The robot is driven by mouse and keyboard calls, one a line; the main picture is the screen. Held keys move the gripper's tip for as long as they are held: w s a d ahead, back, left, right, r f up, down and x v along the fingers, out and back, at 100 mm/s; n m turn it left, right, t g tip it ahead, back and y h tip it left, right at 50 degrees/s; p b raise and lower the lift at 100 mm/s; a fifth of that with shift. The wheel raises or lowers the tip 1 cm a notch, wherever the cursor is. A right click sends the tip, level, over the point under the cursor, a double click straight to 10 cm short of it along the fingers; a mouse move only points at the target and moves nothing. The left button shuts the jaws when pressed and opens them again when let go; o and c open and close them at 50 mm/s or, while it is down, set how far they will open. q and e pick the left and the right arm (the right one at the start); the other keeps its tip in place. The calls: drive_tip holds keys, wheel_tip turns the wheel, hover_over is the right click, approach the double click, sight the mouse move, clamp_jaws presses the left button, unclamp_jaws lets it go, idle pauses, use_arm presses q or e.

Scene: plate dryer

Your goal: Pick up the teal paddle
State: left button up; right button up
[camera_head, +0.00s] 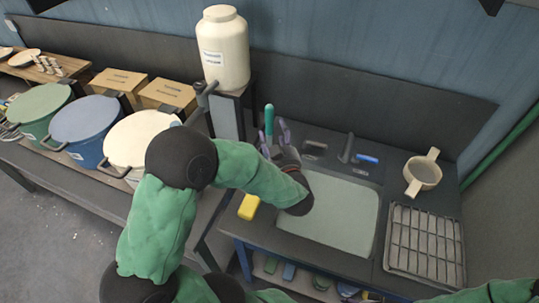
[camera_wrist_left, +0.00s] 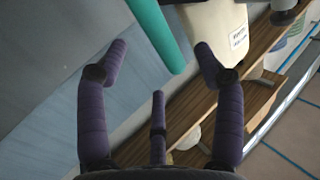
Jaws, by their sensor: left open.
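The teal paddle (camera_head: 269,115) shows as an upright teal handle behind the sink in the head view; its lower part is hidden behind my left gripper. In the left wrist view the teal paddle (camera_wrist_left: 155,35) is a smooth bar running in from the top edge, its end between and a little beyond the fingertips. My left gripper (camera_head: 274,134) has purple fingers spread around the line of the handle. In the left wrist view the left gripper (camera_wrist_left: 161,55) is open, with no visible contact. My right gripper is not in view; only part of that arm shows at bottom right.
A white dispenser (camera_head: 223,50) stands left of the paddle. The sink (camera_head: 345,215) lies below my left forearm, with a yellow sponge (camera_head: 248,207) at its left. A faucet (camera_head: 347,147), a pot (camera_head: 422,174) and a drying rack (camera_head: 424,245) are to the right. Lidded pots line the left counter.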

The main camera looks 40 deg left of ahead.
sight(272, 121)
use_arm(q)
drive_tip(key=shift+b+x, duration=0.7)
drive_tip(key=shift+x, duration=3)
drive_tip(key=shift+d, duration=0.1)
drive_tip(key=c, duration=1.3)
